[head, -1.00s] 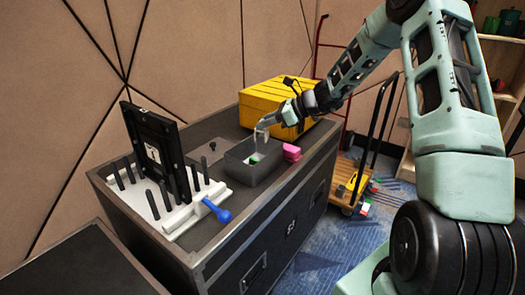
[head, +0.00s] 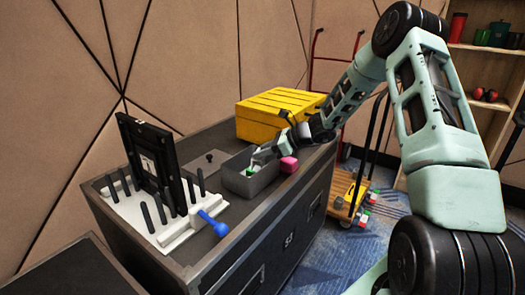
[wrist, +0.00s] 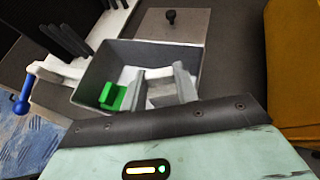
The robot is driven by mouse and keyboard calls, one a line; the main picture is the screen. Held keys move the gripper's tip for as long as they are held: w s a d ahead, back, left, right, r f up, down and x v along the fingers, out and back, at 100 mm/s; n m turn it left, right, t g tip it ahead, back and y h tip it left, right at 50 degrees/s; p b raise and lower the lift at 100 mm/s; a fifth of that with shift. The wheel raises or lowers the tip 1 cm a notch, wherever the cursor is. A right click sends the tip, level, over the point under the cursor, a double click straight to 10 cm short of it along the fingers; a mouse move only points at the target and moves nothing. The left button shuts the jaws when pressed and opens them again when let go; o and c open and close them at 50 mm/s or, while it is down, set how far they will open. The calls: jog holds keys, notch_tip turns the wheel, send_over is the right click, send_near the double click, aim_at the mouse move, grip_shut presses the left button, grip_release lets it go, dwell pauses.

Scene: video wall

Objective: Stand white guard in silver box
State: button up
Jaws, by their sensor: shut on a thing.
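The silver box (head: 262,184) is an open grey box on the dark case top; it also shows in the wrist view (wrist: 92,82). My gripper (head: 262,157) reaches down into it from the right. In the wrist view my fingers (wrist: 160,88) are inside the box opening, shut on the white guard (wrist: 157,76), a pale piece between and behind the fingertips. Its lower part is hidden, and I cannot tell whether it touches the box floor. A green piece (wrist: 113,97) lies in the box beside my left finger.
A flat lid-like plate with a knob (wrist: 172,24) lies beyond the box. A pink block (head: 288,164) sits close at its right, and a yellow case (head: 275,118) stands behind. A white base with black pegs (head: 160,215) and a blue-handled tool (head: 213,224) are at left.

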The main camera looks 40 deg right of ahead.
jog(key=shift+f, duration=0.35)
jog(key=o, duration=1)
jog(key=shift+c, duration=0.2)
jog(key=shift+r, duration=0.1)
